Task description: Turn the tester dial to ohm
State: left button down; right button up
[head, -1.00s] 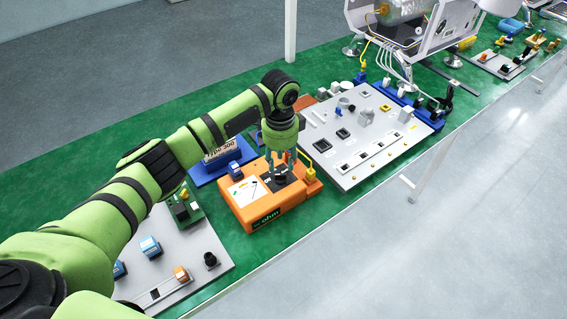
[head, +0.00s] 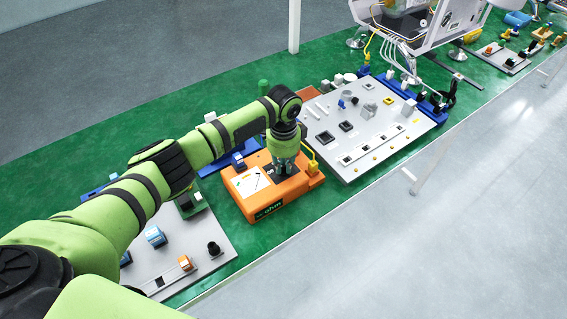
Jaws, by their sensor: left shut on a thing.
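The orange tester (head: 266,202) stands on the green bench, with a white meter face (head: 248,183) on its top and an "ohm" label on its front. My left gripper (head: 282,172) points down over the dark dial plate (head: 285,175) on the tester's top. It is shut on the dial, which is mostly hidden by the fingers, so I cannot tell where the dial points. My right gripper is not in view.
A grey board with sockets (head: 398,137) lies right of the tester. Another grey board (head: 212,235) with small blue and orange parts lies to the left. A blue tray (head: 210,168) is partly hidden behind my arm. The bench's front edge runs close by.

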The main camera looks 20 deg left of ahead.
pick_arm(q)
jog(key=shift+m, duration=1.5)
jog(key=m, duration=0.2)
jog(key=shift+m+p, duration=0.3)
jog(key=shift+p, duration=0.05)
jog(key=m, duration=0.6)
jog(key=shift+a, duration=0.15)
jog(key=c, duration=1.2)
grip_release()
